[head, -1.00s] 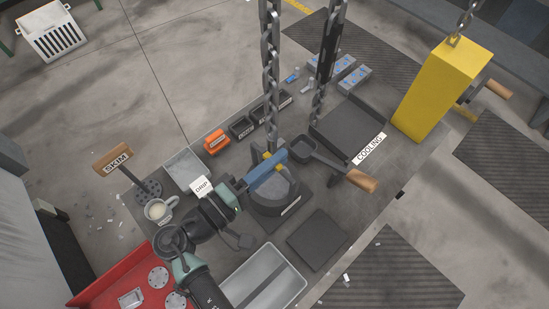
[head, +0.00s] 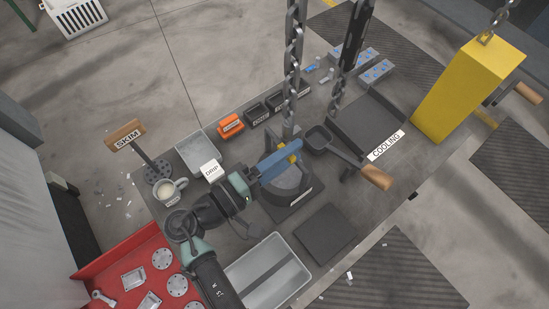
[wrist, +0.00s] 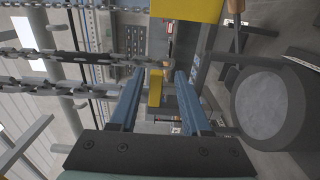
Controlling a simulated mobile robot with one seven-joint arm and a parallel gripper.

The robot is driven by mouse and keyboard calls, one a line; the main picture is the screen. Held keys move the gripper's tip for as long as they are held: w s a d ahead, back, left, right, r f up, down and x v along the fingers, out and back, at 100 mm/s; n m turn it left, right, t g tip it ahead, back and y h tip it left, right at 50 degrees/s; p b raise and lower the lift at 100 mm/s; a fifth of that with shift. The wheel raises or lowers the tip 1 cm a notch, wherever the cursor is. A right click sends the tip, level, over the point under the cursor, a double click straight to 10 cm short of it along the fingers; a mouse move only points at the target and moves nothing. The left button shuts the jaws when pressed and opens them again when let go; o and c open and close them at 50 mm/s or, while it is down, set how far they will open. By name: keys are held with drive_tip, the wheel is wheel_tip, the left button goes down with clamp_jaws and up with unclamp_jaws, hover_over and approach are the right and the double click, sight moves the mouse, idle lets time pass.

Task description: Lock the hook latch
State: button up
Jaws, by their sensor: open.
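A small yellow part (head: 291,147), which looks like the latch, shows at the foot of the left hanging chain (head: 293,85). My gripper's blue fingers (head: 297,146) lie beside it in the head view and partly cover it. In the wrist view my gripper (wrist: 158,78) is open, with a clear gap between its fingers. A yellow piece (wrist: 155,88) shows within that gap, beyond the fingers; I see no contact. Whether the latch is open or locked cannot be told. The dark round pot (head: 290,188) stands below my fingers and also shows in the wrist view (wrist: 262,105).
A second chain (head: 336,95) hangs to the right. A wood-handled ladle (head: 318,138) lies near the cooling plate (head: 375,122). A large yellow block (head: 465,90) hangs at right. A grey tray (head: 268,272) and a red tray (head: 100,262) are in front.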

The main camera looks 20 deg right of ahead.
drive_tip(key=b+v, duration=0.3)
drive_tip(key=v, duration=1)
drive_tip(key=shift+b, duration=0.3)
drive_tip(key=shift+w, duration=0.1)
